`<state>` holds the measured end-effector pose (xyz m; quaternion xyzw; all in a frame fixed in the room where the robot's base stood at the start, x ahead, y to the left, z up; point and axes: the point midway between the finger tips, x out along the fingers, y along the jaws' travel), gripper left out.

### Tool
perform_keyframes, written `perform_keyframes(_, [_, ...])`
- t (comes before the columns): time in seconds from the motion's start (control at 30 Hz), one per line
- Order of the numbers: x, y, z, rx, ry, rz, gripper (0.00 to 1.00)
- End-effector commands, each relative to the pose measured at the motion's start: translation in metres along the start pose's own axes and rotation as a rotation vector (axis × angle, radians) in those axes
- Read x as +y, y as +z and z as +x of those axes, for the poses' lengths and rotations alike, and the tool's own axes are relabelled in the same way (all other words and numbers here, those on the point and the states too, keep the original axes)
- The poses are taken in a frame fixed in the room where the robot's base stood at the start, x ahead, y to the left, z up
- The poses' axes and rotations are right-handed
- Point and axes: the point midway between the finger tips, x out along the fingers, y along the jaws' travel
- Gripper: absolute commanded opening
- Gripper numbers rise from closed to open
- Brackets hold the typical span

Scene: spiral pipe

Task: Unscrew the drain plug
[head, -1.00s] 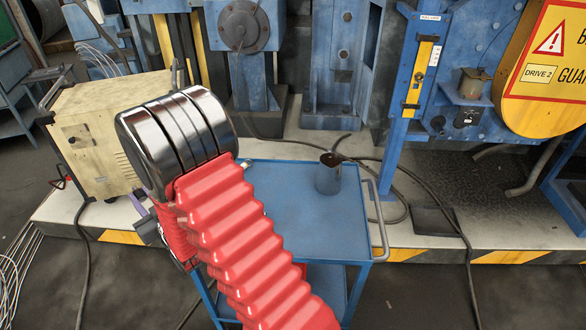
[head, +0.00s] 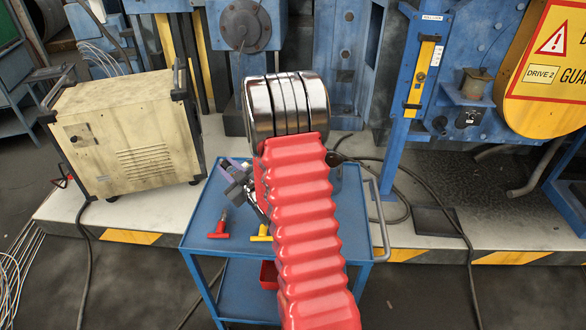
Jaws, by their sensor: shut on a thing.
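My gripper (head: 238,178) shows only in part, as dark grey pieces left of my red-sleeved arm, above the blue cart. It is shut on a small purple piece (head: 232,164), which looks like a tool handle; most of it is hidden. A red T-handled tool (head: 218,228) and a yellow one (head: 262,234) lie on the cart top below the gripper. I cannot make out the drain plug. A small pot-shaped fitting (head: 475,83) sits on the blue machine at the right.
The blue cart (head: 200,215) stands at the centre, with a handle (head: 379,220) on its right and a red bin (head: 268,275) below. A beige cabinet (head: 125,135) stands at the left. Cables (head: 440,225) cross the floor. A yellow guard (head: 550,75) is at the right.

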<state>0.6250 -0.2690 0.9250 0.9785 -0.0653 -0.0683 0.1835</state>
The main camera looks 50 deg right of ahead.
Motion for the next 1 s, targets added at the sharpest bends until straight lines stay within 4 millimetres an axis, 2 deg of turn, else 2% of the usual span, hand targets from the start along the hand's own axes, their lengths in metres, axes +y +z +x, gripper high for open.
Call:
perform_keyframes(0.03, [0.018,0.010,-0.005,-0.013,0.013,-0.020,0.00])
perform_keyframes(0.1, [0.037,0.022,-0.012,-0.031,0.022,-0.051,0.00])
perform_keyframes(0.4, [0.115,0.073,-0.054,-0.112,0.054,-0.182,0.00])
perform_keyframes(0.53, [0.143,0.093,-0.074,-0.147,0.063,-0.231,0.00])
perform_keyframes(0.7, [0.163,0.107,-0.091,-0.174,0.067,-0.271,0.00])
perform_keyframes(1.0, [0.166,0.110,-0.094,-0.179,0.066,-0.279,0.00])
